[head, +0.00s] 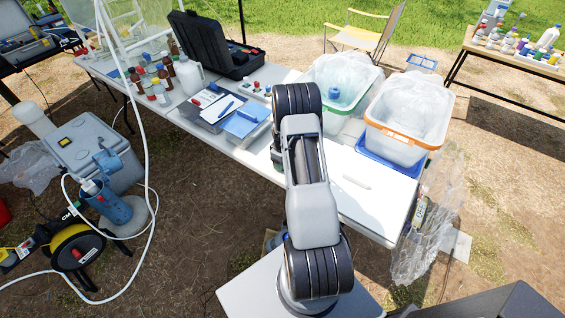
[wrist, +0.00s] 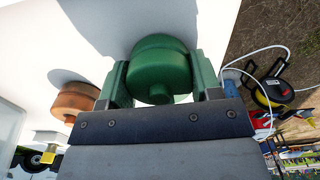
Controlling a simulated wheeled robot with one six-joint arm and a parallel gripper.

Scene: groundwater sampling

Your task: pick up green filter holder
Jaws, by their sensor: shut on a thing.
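The green filter holder (wrist: 160,66) is a round, dark green disc-shaped piece in the wrist view. It sits between the two green fingers of my gripper (wrist: 160,85), which are shut on it from both sides. A white surface lies behind it, with a shadow on it; I cannot tell whether the holder touches that surface. In the head view my own arm hides the holder and most of the gripper.
An orange-brown round piece (wrist: 78,100) stands just left of my gripper. On the white table (head: 378,205) are a green-rimmed bin (head: 345,110), an orange-rimmed bin (head: 400,140), a blue clipboard (head: 241,124) and bottles. The table's front right is mostly clear.

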